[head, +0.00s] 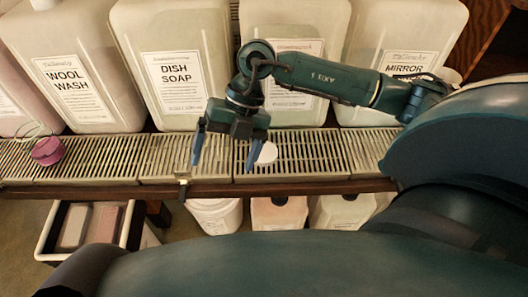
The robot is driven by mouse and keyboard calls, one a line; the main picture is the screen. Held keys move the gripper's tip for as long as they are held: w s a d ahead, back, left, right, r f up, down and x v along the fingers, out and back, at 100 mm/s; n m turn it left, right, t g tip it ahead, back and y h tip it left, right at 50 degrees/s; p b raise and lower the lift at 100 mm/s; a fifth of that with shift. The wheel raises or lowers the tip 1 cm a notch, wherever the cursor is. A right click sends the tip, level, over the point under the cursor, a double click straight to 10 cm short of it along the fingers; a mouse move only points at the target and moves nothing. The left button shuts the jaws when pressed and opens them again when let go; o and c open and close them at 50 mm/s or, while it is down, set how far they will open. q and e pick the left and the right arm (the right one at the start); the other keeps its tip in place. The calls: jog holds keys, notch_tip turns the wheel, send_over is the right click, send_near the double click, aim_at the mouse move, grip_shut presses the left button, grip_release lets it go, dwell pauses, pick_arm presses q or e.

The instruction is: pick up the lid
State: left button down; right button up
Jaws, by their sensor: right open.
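A small white rounded piece (267,153), which looks like a lid, rests on the slatted grate. It is just right of my right gripper's right finger, which hides part of its left side. I cannot tell whether they touch. A pink round cap-like piece (47,151) with a thin wire loop sits on the grate at the far left, well away from the gripper. My right gripper (226,158) points down over the grate with its blue fingers wide apart and nothing between them. My left gripper is not in view.
Large labelled jugs, including wool wash (62,70) and dish soap (172,65), line the back of the grate (105,155). A white bin (48,232) with two blocks stands below at left. Several pale containers stand under the shelf. The grate between pink cap and gripper is mostly clear.

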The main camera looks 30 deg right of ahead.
jog(key=w+d+r+m+t+h, duration=0.1)
jog(key=w+d+h, duration=0.15)
jog(key=d, duration=0.35)
jog(key=w+d+r+m+t+h, duration=0.1)
jog(key=w+d+m+h, duration=0.1)
jog(key=d+h, duration=0.3)
jog(key=shift+y, duration=0.75)
jog(key=f, duration=0.5)
jog(key=d+f, duration=0.1)
jog(key=f, duration=0.1)
jog(key=shift+s+f, duration=0.2)
jog(key=shift+f, duration=0.05)
jog(key=shift+w+a+f, duration=0.15)
jog(key=shift+f, duration=2.6)
jog(key=c, duration=1)
jog(key=shift+r, duration=0.1)
jog(key=shift+c, duration=0.2)
